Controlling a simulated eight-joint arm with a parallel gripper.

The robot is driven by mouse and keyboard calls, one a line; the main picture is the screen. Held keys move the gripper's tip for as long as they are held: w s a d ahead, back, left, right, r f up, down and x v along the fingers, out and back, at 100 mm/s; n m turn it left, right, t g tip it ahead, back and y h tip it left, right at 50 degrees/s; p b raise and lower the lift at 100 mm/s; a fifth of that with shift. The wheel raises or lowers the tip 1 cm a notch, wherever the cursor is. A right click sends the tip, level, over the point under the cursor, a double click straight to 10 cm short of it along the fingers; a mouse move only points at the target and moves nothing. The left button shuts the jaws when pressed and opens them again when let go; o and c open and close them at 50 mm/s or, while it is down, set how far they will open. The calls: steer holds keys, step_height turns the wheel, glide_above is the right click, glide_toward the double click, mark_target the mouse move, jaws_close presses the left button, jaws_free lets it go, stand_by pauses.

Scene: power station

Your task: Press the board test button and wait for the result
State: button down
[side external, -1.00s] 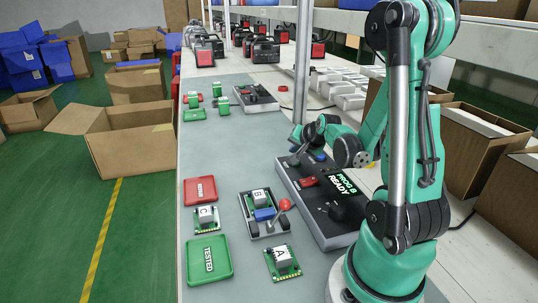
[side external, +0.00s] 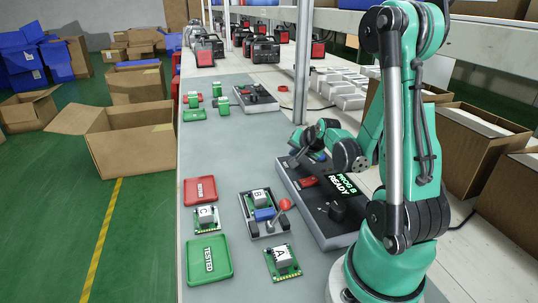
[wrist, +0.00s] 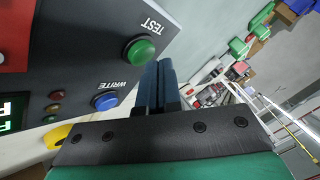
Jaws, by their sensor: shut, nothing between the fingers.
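The control box (side external: 318,205) has a display (side external: 344,185) reading "PROG B READY". In the wrist view, the green TEST button (wrist: 140,50) and blue WRITE button (wrist: 106,102) show on its panel. My gripper (side external: 299,158) is over the far end of the box, pointing down. Its fingers (wrist: 155,75) are shut and empty, and appear beside the TEST button in the wrist view; contact cannot be told. Board B (side external: 258,197) sits in the fixture (side external: 253,232), with a red-knobbed lever (side external: 285,204) beside it.
Board C (side external: 206,215) lies between the red tray (side external: 200,191) and the green TESTED tray (side external: 208,260). Board A (side external: 283,260) lies at the front. A red rocker switch (side external: 309,181) is on the box. A shelf post (side external: 302,65) stands behind my arm.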

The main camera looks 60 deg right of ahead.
steer(key=shift+r, duration=0.1)
stand_by(0.3)
steer(key=shift+r, duration=0.35)
steer(key=shift+r, duration=0.1)
steer(key=shift+r, duration=2.4)
steer(key=a+r+n+y, duration=0.1)
steer(key=a+n+y, duration=0.2)
steer(key=a+n, duration=0.5)
steer(key=w+a+r+n+y, duration=0.1)
steer(key=a+n, duration=0.7)
steer(key=a, duration=0.9)
steer(key=shift+a+r+n+y, duration=0.25)
steer(key=shift+a+n+y, duration=0.15)
steer(key=shift+y, duration=0.5)
